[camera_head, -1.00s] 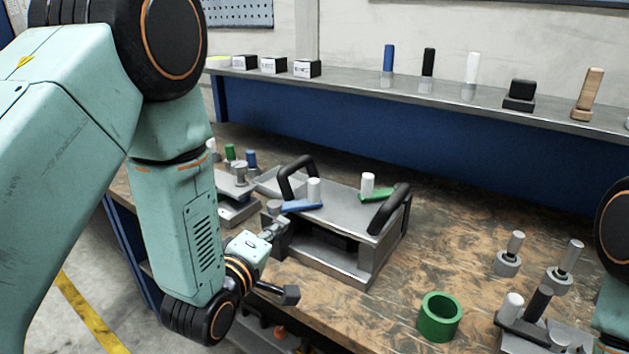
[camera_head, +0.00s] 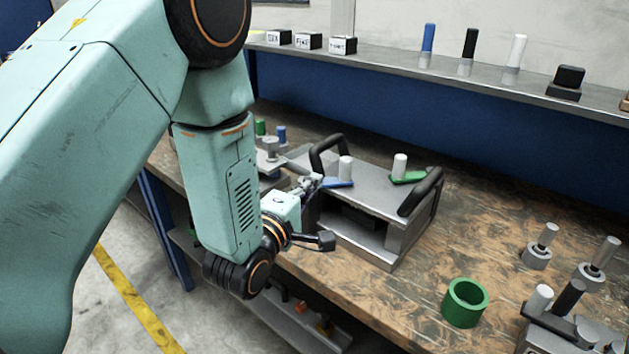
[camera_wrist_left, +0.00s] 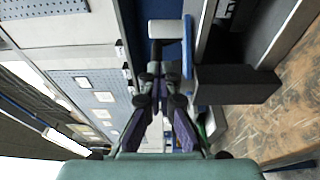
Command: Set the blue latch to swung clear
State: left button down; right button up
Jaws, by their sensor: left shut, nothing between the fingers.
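The blue latch (camera_head: 338,183) lies flat at the left end of the grey metal box's top (camera_head: 372,195), with a white upright knob (camera_head: 346,168) on it. In the left wrist view the latch (camera_wrist_left: 187,45) is a narrow blue strip with its pale knob (camera_wrist_left: 165,28) beside it. My left gripper (camera_head: 314,181) is just left of the latch in the head view. In the left wrist view its fingertips (camera_wrist_left: 158,75) are together, empty, just below the knob. Whether they touch the latch I cannot tell. My right gripper is out of view.
A black handle (camera_head: 327,150) arches behind the latch, and another (camera_head: 421,191) stands at the box's right end. A green latch (camera_head: 408,177) with a white knob sits on the box's right part. A green ring (camera_head: 465,303) lies on the bench, with bare bench around it.

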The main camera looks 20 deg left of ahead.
aim_at(330, 180)
pick_arm(q)
jog(key=w, duration=0.4)
jog(key=w+d, duration=0.1)
jog(key=w, duration=0.1)
jog(key=shift+w+f, duration=0.15)
jog(key=shift+w, duration=0.1)
jog(key=shift+w+a, duration=0.1)
jog(key=shift+w, duration=0.45)
jog(key=shift+w+d, duration=0.2)
jog(key=shift+w, duration=0.2)
jog(key=shift+s, duration=0.2)
jog(key=shift+m+h, duration=0.4)
jog(key=shift+h, duration=0.2)
